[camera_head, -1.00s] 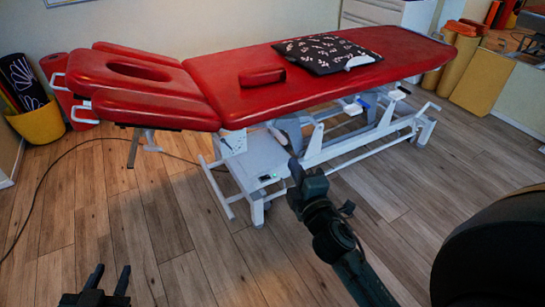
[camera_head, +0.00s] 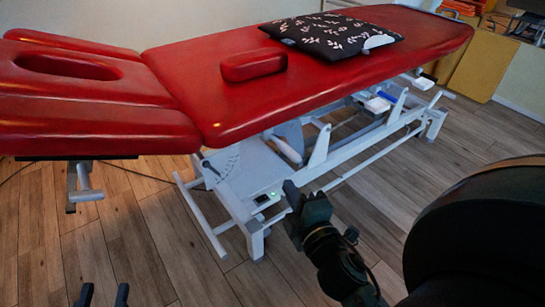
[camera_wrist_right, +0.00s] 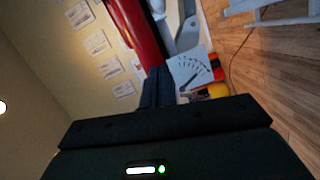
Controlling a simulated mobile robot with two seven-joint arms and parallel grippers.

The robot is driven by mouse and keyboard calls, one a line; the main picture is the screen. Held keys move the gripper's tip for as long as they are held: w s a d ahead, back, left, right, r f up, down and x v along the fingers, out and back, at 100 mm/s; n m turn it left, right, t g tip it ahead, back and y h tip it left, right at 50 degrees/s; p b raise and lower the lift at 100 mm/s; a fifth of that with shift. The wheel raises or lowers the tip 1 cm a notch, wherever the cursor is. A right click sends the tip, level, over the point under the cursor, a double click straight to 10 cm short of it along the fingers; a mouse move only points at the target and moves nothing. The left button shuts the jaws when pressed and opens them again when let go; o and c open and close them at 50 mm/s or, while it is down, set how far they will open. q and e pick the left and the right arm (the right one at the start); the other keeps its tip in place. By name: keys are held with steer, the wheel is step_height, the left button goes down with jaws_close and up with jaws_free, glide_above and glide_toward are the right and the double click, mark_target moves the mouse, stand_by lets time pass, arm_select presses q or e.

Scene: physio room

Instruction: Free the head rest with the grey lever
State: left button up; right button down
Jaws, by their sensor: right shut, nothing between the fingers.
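The red head rest (camera_head: 68,93) with its oval face hole is at the left end of the treatment table and looks about level. Below its hinge, a pale plate with scale marks (camera_head: 224,168) carries a small grey lever with a dark knob (camera_head: 207,165). In the right wrist view the marked plate (camera_wrist_right: 188,70) and a dark lever-like bar (camera_wrist_right: 189,82) show just beyond my fingers. My right gripper (camera_head: 291,192) is shut and empty, in front of the table frame and right of the plate. My left gripper (camera_head: 104,292) is open and empty at the bottom left.
The red table top (camera_head: 370,75) bears a red cushion (camera_head: 253,65) and a black patterned pillow (camera_head: 330,34). The white base frame (camera_head: 245,208) stands below, with a green light on it.

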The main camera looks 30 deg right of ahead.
arm_select(q)
steer(key=shift+d+r+m+t+h, duration=0.1)
steer(key=shift+d+m+t+h, duration=0.2)
steer(key=shift+d+m+h, duration=0.15)
arm_select(e)
steer(key=shift+w+f, duration=0.2)
steer(key=shift+f, duration=0.5)
arm_select(q)
steer(key=shift+a, duration=0.1)
arm_select(e)
glide_toward(282, 145)
steer(key=w+a, duration=0.4)
steer(key=a, duration=0.1)
arm_select(q)
steer(key=shift+w+r, duration=0.1)
steer(key=shift+w, duration=0.1)
arm_select(e)
steer(key=d, duration=0.4)
steer(key=shift+w+d+f, duration=0.25)
steer(key=shift+w+f, duration=0.1)
steer(key=shift+f, duration=0.05)
